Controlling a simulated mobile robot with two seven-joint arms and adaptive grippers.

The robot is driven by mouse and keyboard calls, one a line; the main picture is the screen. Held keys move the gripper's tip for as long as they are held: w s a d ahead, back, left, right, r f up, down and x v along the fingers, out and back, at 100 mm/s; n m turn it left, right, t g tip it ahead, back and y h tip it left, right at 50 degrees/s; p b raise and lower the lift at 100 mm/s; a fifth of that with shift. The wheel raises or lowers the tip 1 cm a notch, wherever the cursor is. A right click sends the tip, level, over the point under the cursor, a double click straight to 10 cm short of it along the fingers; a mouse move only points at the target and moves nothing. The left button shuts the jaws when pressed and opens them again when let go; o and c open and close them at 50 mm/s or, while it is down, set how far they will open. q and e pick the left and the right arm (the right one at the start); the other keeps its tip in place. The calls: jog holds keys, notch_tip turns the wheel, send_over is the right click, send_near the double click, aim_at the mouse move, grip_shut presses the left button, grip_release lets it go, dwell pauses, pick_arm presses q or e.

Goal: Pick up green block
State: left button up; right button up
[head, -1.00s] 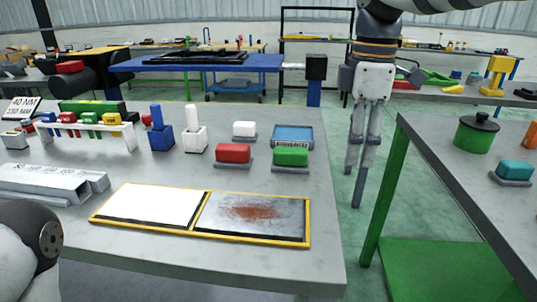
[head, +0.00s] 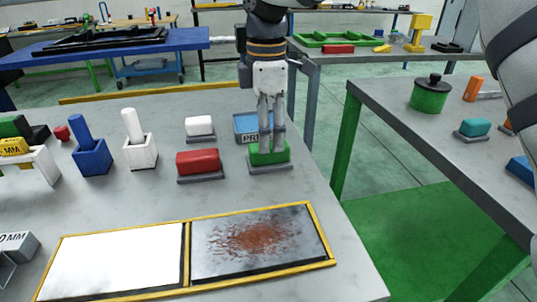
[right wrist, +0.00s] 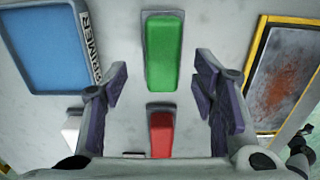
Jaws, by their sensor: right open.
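The green block (head: 262,156) sits on a grey base on the table, beside the red block. It also shows in the right wrist view (right wrist: 163,52), beyond my fingertips near the top middle. My right gripper (head: 270,148) points down over the green block and hides part of its top in the head view. In the right wrist view its fingers (right wrist: 160,83) are spread apart with nothing between the tips. I cannot tell if the fingers touch the block. My left gripper is not in view.
A red block (head: 198,161) stands left of the green block and a white block (head: 199,126) behind it. A blue PRIMER tray (head: 244,124) lies just behind my right gripper. A yellow-framed panel (head: 325,262) lies in front. A green-legged table (head: 385,110) stands to the right.

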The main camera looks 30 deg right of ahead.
aim_at(269, 155)
jog(key=f, duration=0.4)
jog(key=shift+s+d, duration=0.2)
grip_shut()
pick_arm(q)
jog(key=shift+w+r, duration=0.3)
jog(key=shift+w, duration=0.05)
pick_arm(e)
jog(key=shift+r, duration=0.15)
